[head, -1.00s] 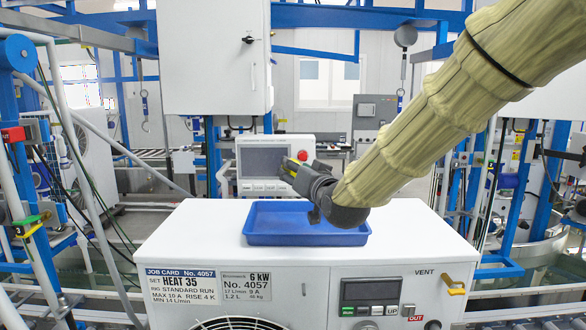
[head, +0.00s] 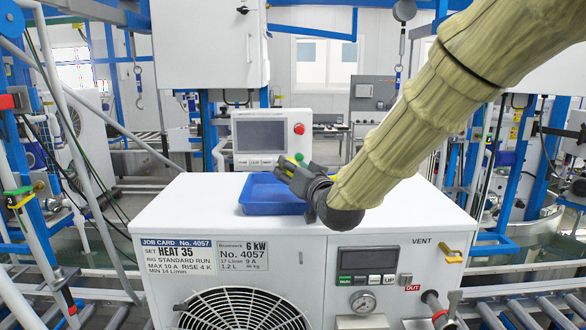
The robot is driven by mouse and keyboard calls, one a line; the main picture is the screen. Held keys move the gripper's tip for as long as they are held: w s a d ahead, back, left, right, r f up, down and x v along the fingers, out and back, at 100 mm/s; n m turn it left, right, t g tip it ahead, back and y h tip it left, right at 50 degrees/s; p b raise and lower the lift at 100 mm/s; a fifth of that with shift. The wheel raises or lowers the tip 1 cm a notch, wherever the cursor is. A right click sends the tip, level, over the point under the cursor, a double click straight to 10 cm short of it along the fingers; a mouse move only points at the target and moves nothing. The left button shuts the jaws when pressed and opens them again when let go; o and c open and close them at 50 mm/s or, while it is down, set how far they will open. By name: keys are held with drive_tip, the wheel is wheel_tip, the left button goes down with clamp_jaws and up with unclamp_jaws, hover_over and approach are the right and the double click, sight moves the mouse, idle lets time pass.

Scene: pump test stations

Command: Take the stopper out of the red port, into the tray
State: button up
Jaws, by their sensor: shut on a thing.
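The blue tray (head: 265,209) stands on top of the white machine. Its right part is hidden behind my gripper (head: 285,168). My gripper is in front of and over the tray, with its fingers pointing to the left and away. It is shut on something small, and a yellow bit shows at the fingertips. I take this for the stopper, but most of it is hidden by the fingers. A red OUT label (head: 412,288) is on the machine's front at lower right, with a dark reddish pipe fitting (head: 431,297) beside it.
A control panel (head: 260,137) with a red button stands behind the tray. The white machine (head: 190,215) has free room on top, left of the tray. A yellow vent handle (head: 453,252) and a gauge (head: 363,301) are on its front. Roller conveyors run on both sides.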

drive_tip(key=o, duration=1.2)
drive_tip(key=shift+r+p, duration=1.5)
drive_tip(key=shift+r, duration=1.95)
